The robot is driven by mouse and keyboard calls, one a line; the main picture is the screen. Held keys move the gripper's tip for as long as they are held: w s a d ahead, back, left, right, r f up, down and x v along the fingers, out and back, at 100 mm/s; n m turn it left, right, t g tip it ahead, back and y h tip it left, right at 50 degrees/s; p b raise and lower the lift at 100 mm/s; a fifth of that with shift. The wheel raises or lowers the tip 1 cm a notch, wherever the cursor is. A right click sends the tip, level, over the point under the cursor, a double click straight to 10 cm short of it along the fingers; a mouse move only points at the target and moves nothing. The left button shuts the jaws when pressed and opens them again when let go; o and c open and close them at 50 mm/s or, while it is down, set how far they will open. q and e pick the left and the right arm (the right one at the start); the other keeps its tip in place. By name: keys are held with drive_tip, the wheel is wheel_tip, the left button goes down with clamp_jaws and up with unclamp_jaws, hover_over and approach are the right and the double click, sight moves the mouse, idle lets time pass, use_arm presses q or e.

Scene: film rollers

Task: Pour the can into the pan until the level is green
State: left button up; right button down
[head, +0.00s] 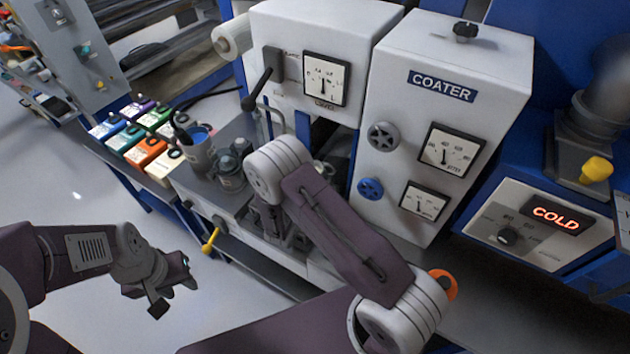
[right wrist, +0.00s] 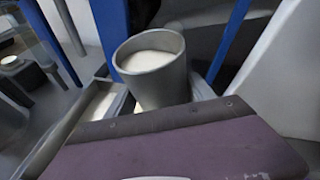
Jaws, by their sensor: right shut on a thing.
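A grey metal can (right wrist: 152,72) shows in the right wrist view, its mouth up and whitish liquid inside. It looks close to upright, and no stream leaves it. My right gripper (head: 272,222) is shut on the can; its fingertips are mostly hidden, and the can is hard to make out in the head view. What looks like the pan (right wrist: 96,104) lies low beside the can, with pale liquid in it. A dial (head: 325,80) on the left white housing has its needle near upright; no green is readable. My left gripper (head: 172,286) is open and empty, over the floor.
The coater housing (head: 450,100) with two dials and knobs stands at right. A heater panel (head: 540,225) reads COLD. A cup with blue contents (head: 198,148), a grey pot (head: 233,165) and several coloured boxes (head: 146,152) crowd the left bench. The floor at left is clear.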

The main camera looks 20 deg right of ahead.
sight(323, 177)
drive_tip(key=shift+s+d+r+n+h+p, duration=0.1)
drive_tip(key=shift+d+r+n+h+p, duration=0.1)
drive_tip(key=shift+r+n+h+p, duration=0.25)
drive_tip(key=shift+s+d+r+n+h, duration=0.15)
drive_tip(key=shift+d+r+n+h, duration=0.2)
drive_tip(key=shift+r+n+h, duration=0.35)
drive_tip(key=shift+r+n, duration=0.15)
drive_tip(key=shift+n, duration=0.3)
drive_tip(key=shift+s+a+r+g+h, duration=0.1)
drive_tip(key=shift+s+r+g+h, duration=0.2)
drive_tip(key=shift+s+g+h, duration=0.4)
drive_tip(key=shift+w+r+n+h, duration=0.15)
drive_tip(key=shift+r+n+h, duration=0.1)
drive_tip(key=shift+n+h, duration=0.1)
idle(1.4)
drive_tip(key=shift+f+n+h+b, duration=0.3)
drive_tip(key=shift+f+n+b, duration=0.15)
drive_tip(key=shift+f+b, duration=1.15)
idle(2.3)
